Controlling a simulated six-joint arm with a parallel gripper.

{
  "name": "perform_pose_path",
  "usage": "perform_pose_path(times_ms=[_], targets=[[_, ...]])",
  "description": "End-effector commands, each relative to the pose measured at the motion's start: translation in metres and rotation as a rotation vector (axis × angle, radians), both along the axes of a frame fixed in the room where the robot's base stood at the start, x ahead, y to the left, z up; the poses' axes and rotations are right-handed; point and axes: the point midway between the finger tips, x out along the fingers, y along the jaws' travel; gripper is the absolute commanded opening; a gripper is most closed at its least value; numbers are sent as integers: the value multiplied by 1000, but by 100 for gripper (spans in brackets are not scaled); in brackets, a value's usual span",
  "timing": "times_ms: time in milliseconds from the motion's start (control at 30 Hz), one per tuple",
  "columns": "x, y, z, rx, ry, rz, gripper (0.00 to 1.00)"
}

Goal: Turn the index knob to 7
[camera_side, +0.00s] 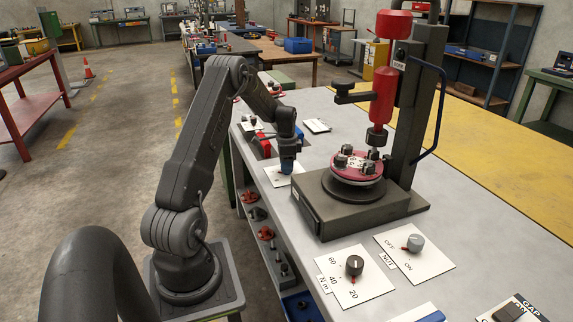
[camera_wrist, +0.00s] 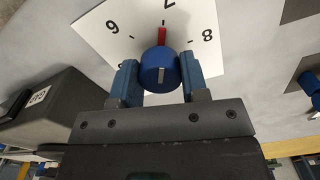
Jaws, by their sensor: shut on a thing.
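The index knob (camera_wrist: 159,70) is blue with a white line on its top and a red pointer. It sits on a white dial card (camera_wrist: 95,30) with printed numbers. The red pointer points up in the wrist view, at or close to the 7, which is partly cut off by the top edge. The 6 is to its left and the 8 to its right. My gripper (camera_wrist: 160,78) has its blue fingers on either side of the knob, shut on it. In the side view my gripper (camera_side: 287,168) points down over the card (camera_side: 275,180) and hides the knob.
Right of my gripper in the side view stands a press (camera_side: 350,205) with a red flanged part (camera_side: 357,172) on it. Nearer on the bench are a black knob card (camera_side: 355,265) and an OFF/ON knob card (camera_side: 415,243). A small card (camera_side: 316,125) lies behind.

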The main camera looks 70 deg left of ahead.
Motion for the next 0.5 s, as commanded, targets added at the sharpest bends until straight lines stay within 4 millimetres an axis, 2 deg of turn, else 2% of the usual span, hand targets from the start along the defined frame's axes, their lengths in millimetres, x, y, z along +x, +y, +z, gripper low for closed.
perform_pose_path(times_ms=[433,467,500], targets=[[2,1,2,3,-5,-8,17],[2,1,2,3,-5,-8,43],[2,0,2,3,-5,-8,47]])
